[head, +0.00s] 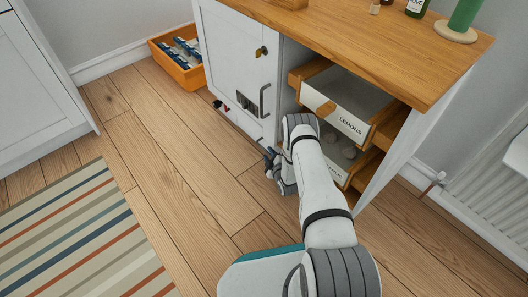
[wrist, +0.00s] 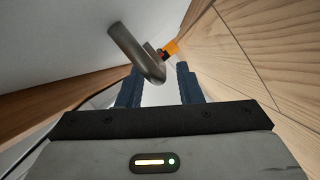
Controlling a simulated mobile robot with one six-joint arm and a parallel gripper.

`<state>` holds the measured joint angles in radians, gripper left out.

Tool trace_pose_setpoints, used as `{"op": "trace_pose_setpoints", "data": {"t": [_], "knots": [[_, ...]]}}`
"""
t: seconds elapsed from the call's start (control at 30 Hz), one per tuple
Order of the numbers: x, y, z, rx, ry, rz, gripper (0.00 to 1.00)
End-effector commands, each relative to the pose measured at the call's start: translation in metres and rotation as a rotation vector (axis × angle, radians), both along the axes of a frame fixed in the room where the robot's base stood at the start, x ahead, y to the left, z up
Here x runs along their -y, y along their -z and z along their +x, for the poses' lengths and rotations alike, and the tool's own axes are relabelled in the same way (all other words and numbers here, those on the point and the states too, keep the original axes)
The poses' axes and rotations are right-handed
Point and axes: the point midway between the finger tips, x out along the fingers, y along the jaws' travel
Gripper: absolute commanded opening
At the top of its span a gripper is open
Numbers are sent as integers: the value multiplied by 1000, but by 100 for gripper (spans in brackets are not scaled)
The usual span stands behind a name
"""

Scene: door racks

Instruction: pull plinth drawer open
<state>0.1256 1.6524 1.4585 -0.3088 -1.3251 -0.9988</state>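The white plinth (head: 239,124) runs along the floor below the cabinet door; its right part is hidden behind my arm. My gripper (head: 270,157) is low, close to the floor in front of the cabinet base. In the wrist view my gripper (wrist: 158,84) has its two dark fingers apart, with a gap between them. A grey metal bar handle (wrist: 132,50) juts from a pale surface, its rounded end just ahead of the finger gap. I cannot tell whether it touches a finger. No opening of the plinth shows in the visible part.
Above are the white door (head: 235,62) with a bar handle (head: 265,101) and pulled-out wooden drawers, one labelled LEMONS (head: 345,102). An orange bin (head: 183,76) stands at the cabinet's left.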

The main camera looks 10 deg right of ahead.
Motion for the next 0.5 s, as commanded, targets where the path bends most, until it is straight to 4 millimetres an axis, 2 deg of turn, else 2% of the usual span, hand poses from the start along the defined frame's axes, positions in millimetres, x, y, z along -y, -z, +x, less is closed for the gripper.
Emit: {"op": "trace_pose_setpoints", "data": {"t": [0.37, 0.5], "knots": [[-6, 3, 6, -1, -4, 0, 33], [-6, 3, 6, 0, -5, 0, 22]]}}
